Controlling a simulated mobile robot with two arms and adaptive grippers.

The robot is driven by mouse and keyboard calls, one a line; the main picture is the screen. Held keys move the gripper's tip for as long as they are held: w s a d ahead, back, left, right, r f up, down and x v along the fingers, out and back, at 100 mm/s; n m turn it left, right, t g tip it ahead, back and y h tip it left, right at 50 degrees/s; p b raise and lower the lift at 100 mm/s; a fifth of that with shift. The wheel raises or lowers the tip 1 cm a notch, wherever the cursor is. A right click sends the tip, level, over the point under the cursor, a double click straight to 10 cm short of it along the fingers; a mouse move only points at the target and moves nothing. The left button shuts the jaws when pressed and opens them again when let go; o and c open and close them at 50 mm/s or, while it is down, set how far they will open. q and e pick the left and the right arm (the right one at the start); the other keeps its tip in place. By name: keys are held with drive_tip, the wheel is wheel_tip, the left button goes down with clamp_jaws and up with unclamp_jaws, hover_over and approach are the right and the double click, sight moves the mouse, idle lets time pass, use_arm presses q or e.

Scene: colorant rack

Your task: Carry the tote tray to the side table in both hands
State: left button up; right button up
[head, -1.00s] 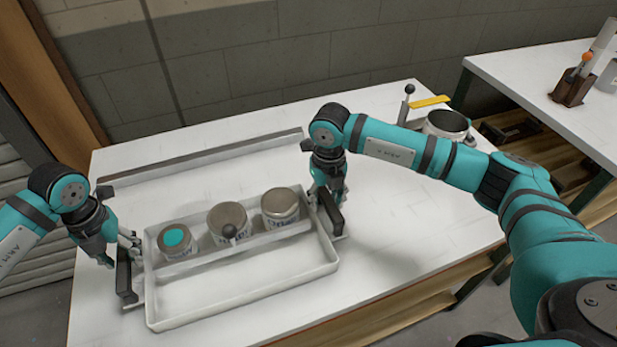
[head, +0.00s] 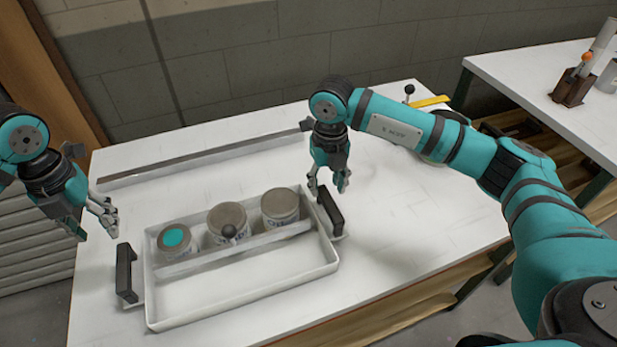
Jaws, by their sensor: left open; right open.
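The white tote tray (head: 243,293) lies on the white table, with a dark upright handle at its left end (head: 125,272) and another at its right end (head: 331,211). Three cans stand in its rear section: one with a teal top (head: 174,240), one with a small dark knob at its front (head: 227,218), and a plain grey-topped one (head: 280,206). My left gripper (head: 95,226) is open, above and left of the left handle, apart from it. My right gripper (head: 327,190) is open, just above and behind the right handle; I cannot tell whether it touches.
A long low rail (head: 205,156) lies along the back of the table (head: 410,225). A yellow-handled item (head: 430,102) at the back right is partly hidden by my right arm. A second white table (head: 540,85) at the right holds a brown holder (head: 572,88), with bare surface in front.

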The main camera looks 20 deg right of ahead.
wheel_tip(320, 180, up, 6)
drive_tip(key=shift+r, duration=0.2)
idle(0.5)
